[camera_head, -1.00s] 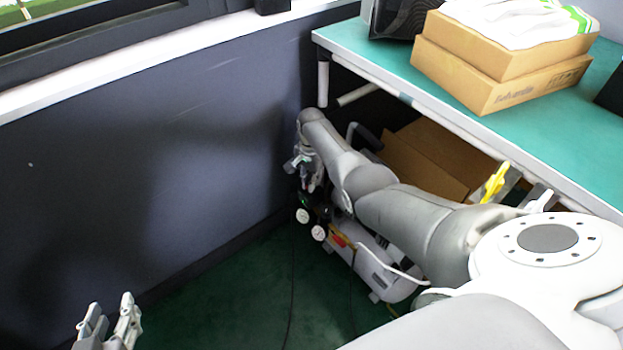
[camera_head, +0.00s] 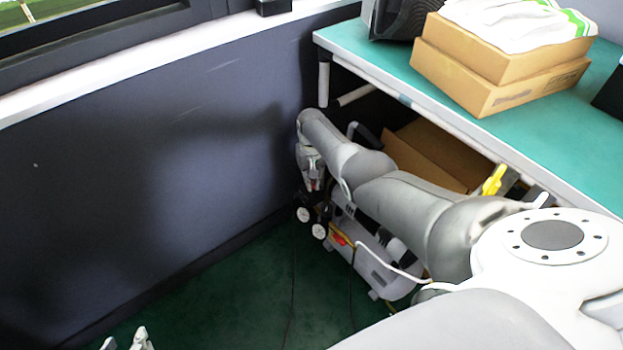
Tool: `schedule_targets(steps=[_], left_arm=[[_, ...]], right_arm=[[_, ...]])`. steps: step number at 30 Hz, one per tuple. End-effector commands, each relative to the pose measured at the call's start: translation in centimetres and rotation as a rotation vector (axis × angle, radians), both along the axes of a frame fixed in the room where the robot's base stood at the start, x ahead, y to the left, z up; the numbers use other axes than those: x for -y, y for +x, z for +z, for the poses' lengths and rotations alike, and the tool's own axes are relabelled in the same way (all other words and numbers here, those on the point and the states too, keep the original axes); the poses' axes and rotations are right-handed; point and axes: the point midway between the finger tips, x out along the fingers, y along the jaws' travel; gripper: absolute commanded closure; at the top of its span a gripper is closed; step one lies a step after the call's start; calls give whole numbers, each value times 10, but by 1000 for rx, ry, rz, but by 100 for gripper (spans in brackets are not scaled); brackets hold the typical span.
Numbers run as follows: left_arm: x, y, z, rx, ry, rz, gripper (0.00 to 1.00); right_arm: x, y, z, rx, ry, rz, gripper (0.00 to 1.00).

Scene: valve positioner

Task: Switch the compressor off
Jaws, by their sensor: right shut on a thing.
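The compressor (camera_head: 368,268) stands on the floor under the table, a white tank with two round gauges (camera_head: 311,222) at its left end. My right arm reaches over it and hides much of its top. My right gripper (camera_head: 314,184) points down just above the gauges. It is shut on a small reddish part at the compressor's top, which looks like its switch. The fingers hide most of that part, and its position cannot be read. My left gripper (camera_head: 128,341) is at the bottom left edge, its fingertips apart and empty, far from the compressor.
The green-topped table (camera_head: 400,75) overhangs the compressor on the right. Cardboard boxes (camera_head: 500,75) lie on it, and another box (camera_head: 437,155) is underneath. A dark wall (camera_head: 150,190) stands close behind and left. A white hose and dark cables run near the compressor. The green floor (camera_head: 240,290) is free.

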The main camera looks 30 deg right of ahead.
Motion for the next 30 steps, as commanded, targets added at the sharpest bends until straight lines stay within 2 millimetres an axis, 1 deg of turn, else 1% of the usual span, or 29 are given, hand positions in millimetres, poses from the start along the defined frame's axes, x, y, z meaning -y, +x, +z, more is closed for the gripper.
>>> schedule_targets(steps=[6, 15, 21, 30], left_arm=[[-1, -2, -1, -11, 3, 1, 60], [-1, -5, -3, -25, 5, 2, 60], [-2, -5, -3, -25, 5, 2, 60], [-2, -5, -3, -25, 6, 3, 60]], right_arm=[[0, 0, 0, 1, 0, 175, 100], [0, 0, 0, 1, -1, 340, 100], [0, 0, 0, 1, -1, 389, 100], [0, 0, 0, 1, -1, 405, 100]])
